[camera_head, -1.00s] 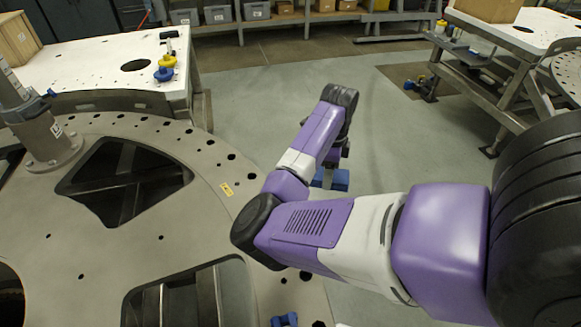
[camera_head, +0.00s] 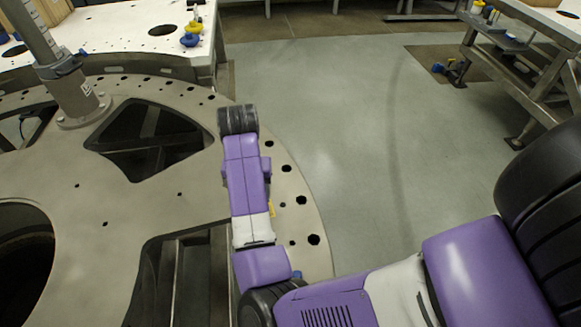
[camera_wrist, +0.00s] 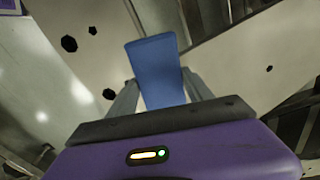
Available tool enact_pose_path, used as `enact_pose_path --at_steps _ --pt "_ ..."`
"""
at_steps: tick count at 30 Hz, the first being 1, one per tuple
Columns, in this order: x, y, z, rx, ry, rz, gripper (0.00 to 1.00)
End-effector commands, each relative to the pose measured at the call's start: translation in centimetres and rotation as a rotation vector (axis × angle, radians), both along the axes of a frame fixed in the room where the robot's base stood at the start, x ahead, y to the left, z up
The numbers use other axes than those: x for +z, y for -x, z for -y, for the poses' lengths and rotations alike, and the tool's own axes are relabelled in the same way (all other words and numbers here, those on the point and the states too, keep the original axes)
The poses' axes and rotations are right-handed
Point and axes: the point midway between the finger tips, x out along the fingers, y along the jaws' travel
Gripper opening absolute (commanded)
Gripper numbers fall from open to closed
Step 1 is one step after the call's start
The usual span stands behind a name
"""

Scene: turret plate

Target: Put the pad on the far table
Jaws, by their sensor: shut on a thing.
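The pad, a flat blue block (camera_wrist: 156,66), shows in the wrist view, held between the two grey fingers of my gripper (camera_wrist: 160,90). My gripper is shut on it, with the pale plate behind it. In the head view, my forearm and black wrist hide the gripper and pad; the wrist is over the right part of the turret plate. A white-topped table (camera_head: 120,50) stands beyond the plate at the upper left. Another white-topped table (camera_head: 545,22) is at the upper right. I cannot tell from the pictures which one is the far table.
The round metal turret plate (camera_head: 120,215) has large openings and rim holes. A grey post (camera_head: 75,85) rises from its far left. Yellow and blue pieces (camera_head: 190,34) sit near the left table's edge. Open floor (camera_head: 350,130) lies between the tables.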

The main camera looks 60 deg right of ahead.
Motion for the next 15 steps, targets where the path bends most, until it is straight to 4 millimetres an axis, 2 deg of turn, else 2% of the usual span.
enact_pose_path --at_steps 1,6,9,15 --pt "-0.6 -0.6 -2.9 0.168 0.003 -0.005 0.15" --pt "-3.5 -1.5 -10.6 0.660 0.003 -0.014 0.15" --pt "-5.5 -1.5 -13.6 0.860 0.001 -0.017 0.15" --pt "-7.2 -1.3 -16.4 1.052 0.002 -0.019 0.15"
